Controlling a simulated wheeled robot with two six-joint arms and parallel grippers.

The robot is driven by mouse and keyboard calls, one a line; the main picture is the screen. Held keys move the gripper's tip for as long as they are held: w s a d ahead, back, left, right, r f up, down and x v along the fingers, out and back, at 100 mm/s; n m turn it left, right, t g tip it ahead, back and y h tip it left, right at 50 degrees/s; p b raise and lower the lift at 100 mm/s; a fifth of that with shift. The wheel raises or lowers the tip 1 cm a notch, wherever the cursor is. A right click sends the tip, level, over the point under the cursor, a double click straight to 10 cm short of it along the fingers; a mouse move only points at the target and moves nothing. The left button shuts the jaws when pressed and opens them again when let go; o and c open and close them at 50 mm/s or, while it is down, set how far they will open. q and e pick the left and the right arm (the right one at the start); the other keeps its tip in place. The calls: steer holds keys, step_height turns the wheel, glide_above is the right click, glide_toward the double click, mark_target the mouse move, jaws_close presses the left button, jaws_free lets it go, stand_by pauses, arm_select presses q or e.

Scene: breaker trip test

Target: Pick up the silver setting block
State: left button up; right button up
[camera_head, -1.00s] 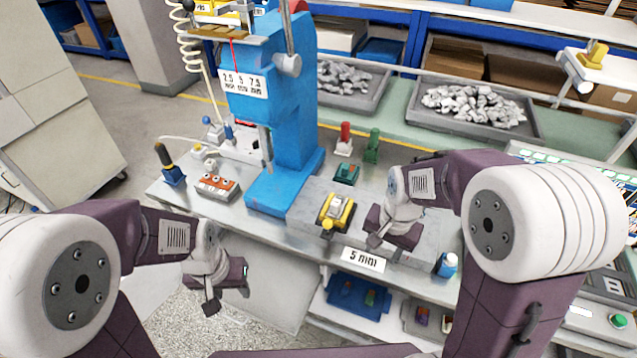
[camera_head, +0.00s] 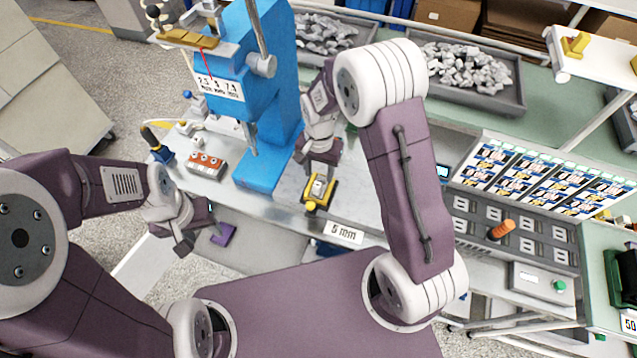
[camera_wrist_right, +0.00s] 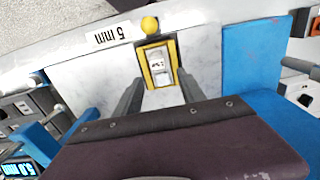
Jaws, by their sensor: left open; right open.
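The silver setting block (camera_wrist_right: 160,66) sits in a yellow-framed holder (camera_wrist_right: 146,77) with a yellow knob (camera_wrist_right: 149,24) in the right wrist view. In the head view the block (camera_head: 318,187) shows on the bench in front of the blue press. My right gripper (camera_wrist_right: 160,90) is open, pointing down, its two fingers one on each side of the holder's near part. I cannot tell whether they touch it. In the head view my right gripper (camera_head: 320,168) partly covers the far side of the holder. My left gripper (camera_head: 190,238) is open and empty, off the bench's front edge.
The blue press (camera_head: 265,110) stands just left of my right gripper. A "5 mm" label (camera_head: 343,232) is on the bench front. Grey trays of metal parts (camera_head: 468,75) lie behind. A labelled panel (camera_head: 540,180) stands right.

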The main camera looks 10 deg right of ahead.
mark_target(319, 183)
steer(key=shift+f, duration=0.1)
steer(key=f, duration=0.1)
steer(key=f+p, duration=0.1)
steer(key=f, duration=0.2)
steer(key=shift+s+a+f+p, duration=0.15)
steer(key=shift+s+f+p, duration=0.05)
steer(key=shift+s+p, duration=0.2)
steer(key=shift+w+f, duration=0.25)
steer(key=shift+w, duration=0.05)
steer(key=shift+s+r, duration=0.1)
steer(key=shift+s, duration=0.05)
jaws_close()
